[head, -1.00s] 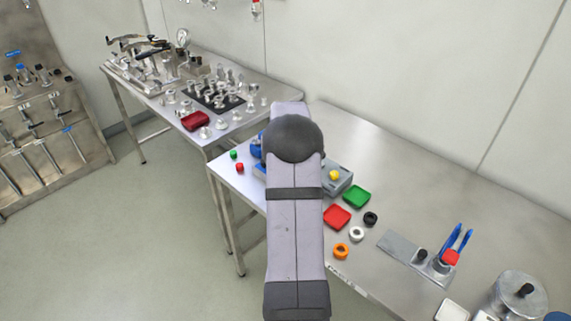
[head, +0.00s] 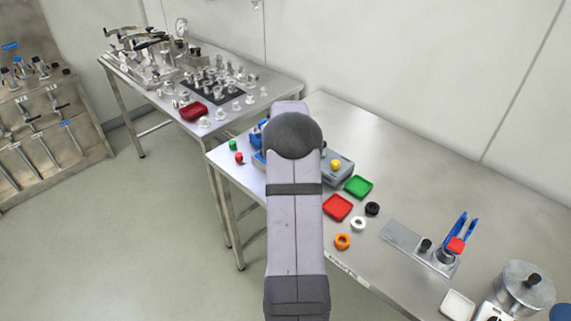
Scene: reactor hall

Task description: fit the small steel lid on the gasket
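My gripper is out of sight; my arm crosses the middle of the head view and covers whatever lies behind it. I cannot pick out the small steel lid or the gasket for certain. A white ring (head: 358,224), a black ring (head: 372,209) and an orange ring (head: 342,241) lie on the near steel table (head: 400,170), right of my arm. A steel pot with a black-knobbed lid (head: 525,287) stands at the table's right end. A flat steel plate fixture (head: 402,237) with a black knob, a red block and blue handles stands left of the pot.
A red tray (head: 338,207) and a green tray (head: 359,186) sit beside a grey box (head: 338,176), partly hidden by my arm. A second bench (head: 245,72) at the left holds many steel fittings. The near table's back is clear.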

